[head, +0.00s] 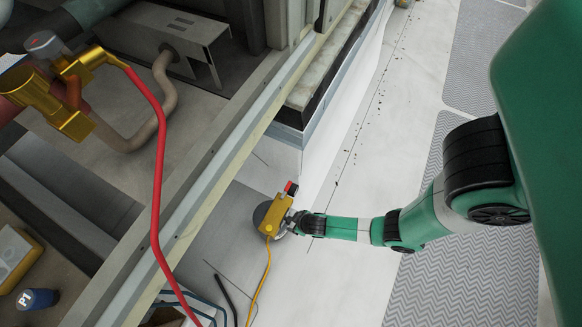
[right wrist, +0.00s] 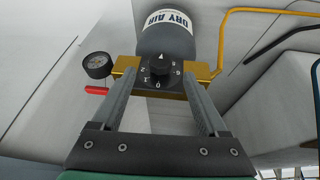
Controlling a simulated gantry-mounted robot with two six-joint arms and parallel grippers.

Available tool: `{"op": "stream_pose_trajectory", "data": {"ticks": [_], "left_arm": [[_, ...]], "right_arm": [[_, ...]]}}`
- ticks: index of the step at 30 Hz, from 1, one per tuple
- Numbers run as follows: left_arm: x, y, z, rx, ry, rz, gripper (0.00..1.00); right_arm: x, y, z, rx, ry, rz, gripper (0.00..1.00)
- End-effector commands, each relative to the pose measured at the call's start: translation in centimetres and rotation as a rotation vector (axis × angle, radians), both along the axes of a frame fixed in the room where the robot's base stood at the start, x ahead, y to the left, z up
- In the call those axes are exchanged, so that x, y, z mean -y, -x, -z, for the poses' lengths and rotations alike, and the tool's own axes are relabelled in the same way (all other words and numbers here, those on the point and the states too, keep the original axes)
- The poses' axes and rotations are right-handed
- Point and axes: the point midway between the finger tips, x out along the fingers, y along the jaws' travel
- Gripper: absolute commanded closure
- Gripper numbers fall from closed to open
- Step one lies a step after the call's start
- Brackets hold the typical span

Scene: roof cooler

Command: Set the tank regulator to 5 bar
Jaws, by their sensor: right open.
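The dry air tank (right wrist: 165,30) shows in the right wrist view, with the brass regulator (right wrist: 205,72) in front of it. The regulator carries a black marked dial plate with a black knob (right wrist: 159,76); a small arrow is above the knob. A round gauge (right wrist: 97,65) and a red lever (right wrist: 96,90) are on its left; the gauge reading is too small to tell. My right gripper (right wrist: 160,88) is open, its fingers on either side of the knob with gaps. In the head view my right gripper (head: 302,222) is at the yellow regulator (head: 270,218).
A yellow hose (head: 262,280) runs down from the regulator. A metal frame rail (head: 205,165) separates the tank from the opened unit, with brass fittings (head: 70,90) and a red hose (head: 157,170). A blue cylinder (head: 38,299) lies at lower left.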

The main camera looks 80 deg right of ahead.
Motion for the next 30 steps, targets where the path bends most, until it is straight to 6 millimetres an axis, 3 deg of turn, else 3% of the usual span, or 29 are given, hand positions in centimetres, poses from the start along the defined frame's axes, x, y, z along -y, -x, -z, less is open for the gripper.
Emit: {"op": "stream_pose_trajectory", "data": {"ticks": [1, 6, 18, 30], "left_arm": [[0.0, 0.0, 1.9, 0.0, 0.0, 0.0, 0.23], [0.0, 0.0, 3.8, 0.0, 0.0, 0.0, 0.23], [0.0, 0.0, 4.1, 0.0, 0.0, 0.0, 0.23], [0.0, 0.0, 4.1, 0.0, 0.0, 0.0, 0.23]], "right_arm": [[0.3, -0.4, 2.1, 0.0, 0.0, 0.003, 0.24], [0.9, -1.3, 4.4, 0.0, -0.001, 0.003, 0.24], [1.1, -1.7, 4.9, 0.0, 0.0, 0.001, 0.25], [1.1, -1.7, 4.9, -0.001, -0.001, 0.001, 0.97]]}}
